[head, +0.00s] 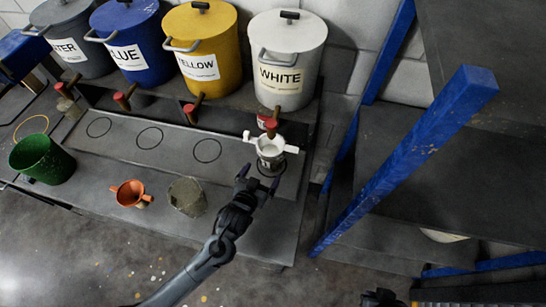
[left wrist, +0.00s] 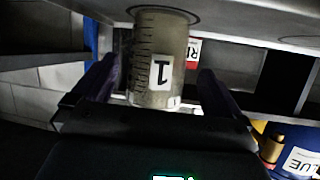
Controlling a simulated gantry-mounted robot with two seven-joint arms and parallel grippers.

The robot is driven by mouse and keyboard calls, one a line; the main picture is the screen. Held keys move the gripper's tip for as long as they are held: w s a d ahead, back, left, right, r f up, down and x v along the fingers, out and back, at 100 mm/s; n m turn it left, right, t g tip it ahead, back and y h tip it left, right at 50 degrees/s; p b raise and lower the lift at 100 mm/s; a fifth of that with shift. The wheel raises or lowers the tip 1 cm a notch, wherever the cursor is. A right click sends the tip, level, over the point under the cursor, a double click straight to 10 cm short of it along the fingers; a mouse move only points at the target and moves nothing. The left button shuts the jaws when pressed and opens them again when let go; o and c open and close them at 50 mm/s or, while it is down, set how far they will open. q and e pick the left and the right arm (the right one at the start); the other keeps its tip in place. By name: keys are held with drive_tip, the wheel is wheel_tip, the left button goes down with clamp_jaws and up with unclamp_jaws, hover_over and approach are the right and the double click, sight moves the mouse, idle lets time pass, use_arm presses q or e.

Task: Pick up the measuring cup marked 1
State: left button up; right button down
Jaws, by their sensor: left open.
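The measuring cup marked 1 (left wrist: 155,48) is a cloudy clear cylinder with scale lines and a white label. It appears upside down in the left wrist view, between my two finger tips with gaps at its sides. In the head view the cup (head: 271,168) stands on the bench's right end, below the white tank's tap, with a white funnel-like piece (head: 270,146) at its top. My left gripper (head: 258,184) is open, right in front of the cup. A dark part, apparently my right gripper (head: 380,298), shows at the bottom edge; its jaws are unclear.
White (head: 285,62), yellow (head: 203,45), blue and grey tanks with red taps stand behind the bench. A green bucket (head: 42,158), an orange funnel (head: 130,193) and a grey cup-like piece (head: 187,196) are left. A blue post (head: 405,160) and shelving stand right.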

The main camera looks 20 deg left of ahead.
sight(266, 166)
use_arm(q)
drive_tip(key=shift+x, duration=3.75)
drive_tip(key=shift+c, duration=0.5)
drive_tip(key=c, duration=0.9)
drive_tip(key=shift+r, duration=0.15)
drive_tip(key=shift+c, duration=0.7)
drive_tip(key=shift+r, duration=0.15)
